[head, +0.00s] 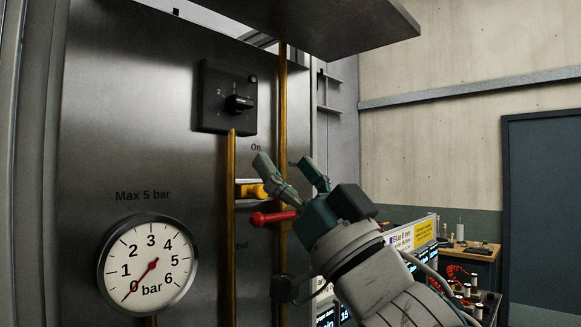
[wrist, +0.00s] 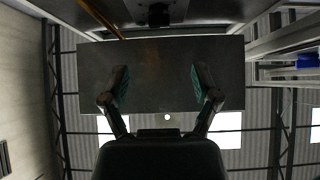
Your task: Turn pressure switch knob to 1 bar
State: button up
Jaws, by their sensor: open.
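The pressure switch is a black square box (head: 212,110) on the grey metal panel, with a dark knob (head: 239,103) and small numbers around it. The exact number the knob points to is too small to read surely. A round white gauge (head: 148,270) marked "Max 5 bar" is low on the left, with its red needle at 0. My gripper (head: 288,168) is open and empty, below and to the right of the switch, apart from it. In the wrist view its fingers (wrist: 160,84) are spread, pointing upward. A dark shape at that view's top edge may be the switch.
Copper pipes (head: 230,200) run vertically below and right of the switch. A yellow-handled valve (head: 251,190) and a red lever (head: 273,217) sit left of my gripper. A dark overhanging plate (head: 330,25) is above. A bench (head: 470,255) stands at the far right.

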aim_at(240, 108)
jog(key=w+a+r+g+h, duration=0.1)
jog(key=a+r, duration=0.1)
jog(key=w+a+r+g+h, duration=0.1)
jog(key=w+a+r, duration=0.1)
jog(key=r, duration=0.1)
jog(key=w+a+r+g+h, duration=0.1)
jog(key=w+r, duration=0.1)
jog(key=shift+w+a+r, duration=0.15)
jog(key=shift+a+r, duration=0.1)
jog(key=shift+a, duration=0.15)
dwell(0.9)
grip_shut()
